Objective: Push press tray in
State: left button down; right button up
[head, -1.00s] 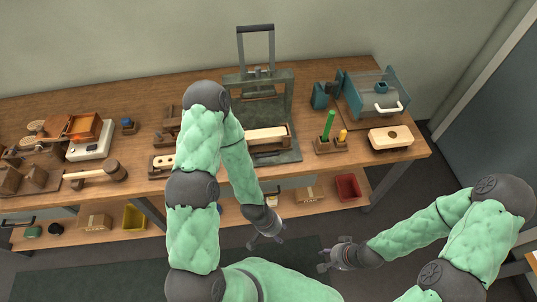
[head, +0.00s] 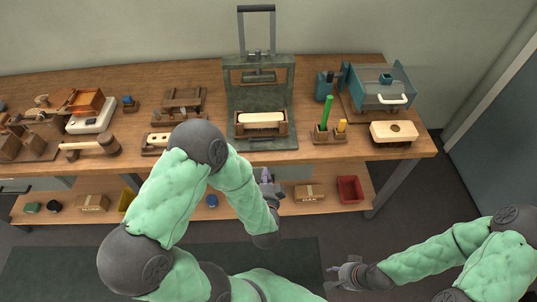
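The press (head: 284,77) stands at the back of the bench, a dark green frame with a tall handle on top. Its tray (head: 240,127) sits on the press base, in front of the frame, and carries a cream block (head: 262,118). My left gripper (head: 267,176) is just in front of the bench edge, below the press tray and apart from it. Its fingers are small and partly hidden by my wrist, so I cannot tell if they are open. My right gripper (head: 334,277) is low over the floor at the right, empty, with its fingers apart.
Right of the press stand a holder (head: 322,135) with green and yellow sticks, a cream block with a hole (head: 394,131), and a teal box with a white handle (head: 371,88). A mallet (head: 90,148) lies at the left. A red bin (head: 349,189) is on the lower shelf.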

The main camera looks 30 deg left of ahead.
pick_arm(q)
jog(key=shift+m+y, duration=0.3)
jog(key=shift+y, duration=0.1)
jog(key=b+x, duration=0.1)
jog(key=x, duration=0.3)
jog(key=b+x, duration=0.2)
jog(key=x, duration=0.3)
jog(key=b+x, duration=0.2)
jog(key=x, duration=0.2)
jog(key=shift+w+a+r, duration=0.2)
jog(key=shift+a+r, duration=0.1)
jog(key=shift+a, duration=0.05)
pick_arm(e)
jog(key=f, duration=0.5)
jog(key=shift+d+f, duration=0.2)
jog(key=shift+f, duration=0.05)
pick_arm(q)
jog(key=shift+w, duration=0.1)
